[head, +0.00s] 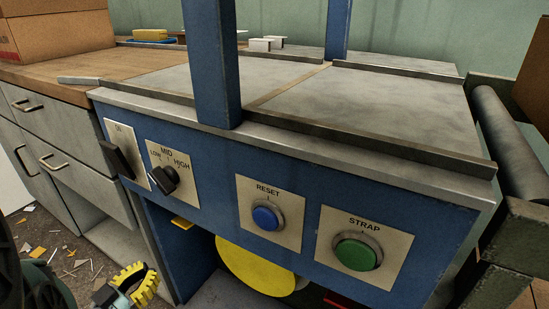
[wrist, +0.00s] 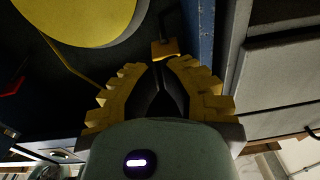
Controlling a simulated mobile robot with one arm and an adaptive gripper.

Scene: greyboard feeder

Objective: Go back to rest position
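My gripper (head: 138,285) is at the bottom left of the head view, low in front of the blue machine and beside its dark opening. Its yellow toothed fingers also show in the wrist view (wrist: 163,68), pointing up toward a small yellow piece (wrist: 166,48). The fingertips look close together with dark material between them, so whether they meet is unclear. I see no object held between them. The strapping machine (head: 300,185) has a black speed knob (head: 165,180), a blue RESET button (head: 265,217) and a green STRAP button (head: 356,255).
A yellow disc (head: 255,268) sits inside the machine's lower opening, near my gripper. Grey drawers (head: 65,155) under a wooden bench stand at the left. Scraps litter the floor (head: 75,262). A roller (head: 505,140) is at the right. A cardboard box (head: 60,35) sits on the bench.

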